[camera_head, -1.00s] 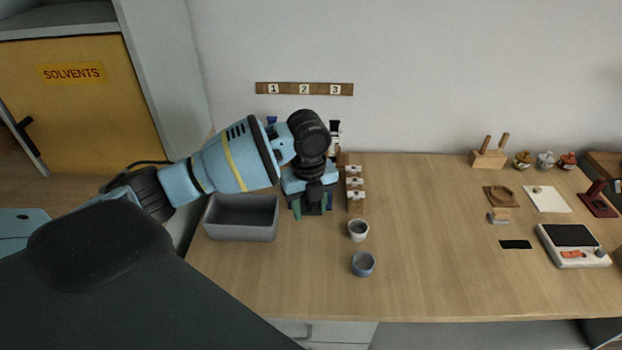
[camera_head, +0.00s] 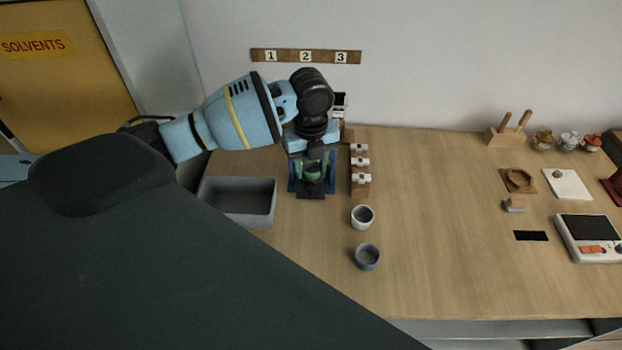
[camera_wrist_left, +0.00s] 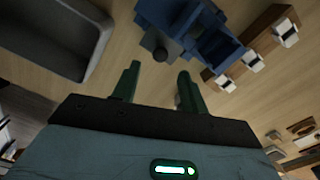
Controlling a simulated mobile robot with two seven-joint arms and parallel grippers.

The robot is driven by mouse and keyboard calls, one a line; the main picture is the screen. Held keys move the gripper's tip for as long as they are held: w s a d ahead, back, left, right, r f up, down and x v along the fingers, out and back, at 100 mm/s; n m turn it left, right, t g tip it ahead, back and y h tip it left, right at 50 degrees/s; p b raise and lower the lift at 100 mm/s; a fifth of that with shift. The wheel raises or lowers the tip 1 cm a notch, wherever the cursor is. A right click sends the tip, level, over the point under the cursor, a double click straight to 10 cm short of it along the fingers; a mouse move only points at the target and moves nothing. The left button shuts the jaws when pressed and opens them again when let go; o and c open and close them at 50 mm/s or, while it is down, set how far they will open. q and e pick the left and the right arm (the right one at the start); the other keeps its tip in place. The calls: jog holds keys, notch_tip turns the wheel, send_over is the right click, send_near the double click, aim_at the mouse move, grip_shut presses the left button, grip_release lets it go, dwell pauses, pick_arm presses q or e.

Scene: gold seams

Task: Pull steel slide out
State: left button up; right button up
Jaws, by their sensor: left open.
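A blue fixture (camera_wrist_left: 190,28) stands on the table in the left wrist view, with an open blue box part on its right. A grey piece with a dark round knob (camera_wrist_left: 160,50) sticks out of its near side; it looks like the steel slide. My left gripper (camera_wrist_left: 158,72) is open and empty, its two green fingers on either side of the knob's line and apart from it. In the head view the left gripper (camera_head: 313,171) points down over the fixture (camera_head: 293,186), which it and my arm partly hide. My right gripper is not in view.
A grey bin (camera_head: 240,217) stands left of the fixture. A wooden rack with white-topped pieces (camera_head: 361,188) is close on its right. A white cup (camera_head: 362,217) and a blue-grey cup (camera_head: 367,257) stand in front. The table middle is clear.

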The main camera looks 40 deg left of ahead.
aim_at(311, 186)
pick_arm(q)
jog(key=shift+f, duration=2.8)
jog(key=shift+c, duration=0.2)
grip_shut()
